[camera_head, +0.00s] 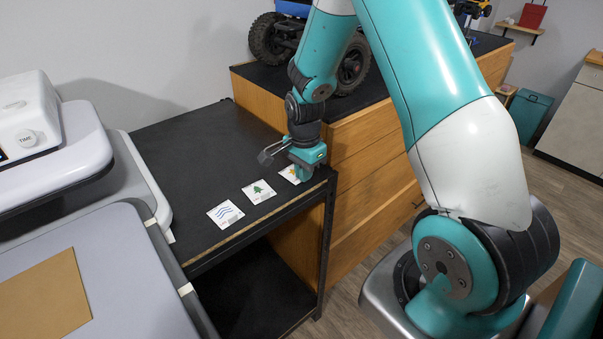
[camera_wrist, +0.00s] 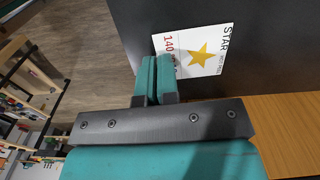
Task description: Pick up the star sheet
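The star sheet (camera_wrist: 208,48) is a small white card with a gold star, the word STAR and red print. It lies on the black table top near its edge. In the head view it is the rightmost card (camera_head: 288,175), partly hidden by my gripper (camera_head: 300,176). In the wrist view the teal fingers (camera_wrist: 156,80) are close together and overlap the card's lower left corner. I see no clear gap between the fingers. I cannot tell whether any of the card is between them or whether they touch it.
A tree card (camera_head: 258,191) and a wave card (camera_head: 225,214) lie in a row to the left on the black table (camera_head: 190,150). A wooden drawer cabinet (camera_head: 365,150) with an RC crawler (camera_head: 268,40) on top stands close on the right. White machines stand at the left.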

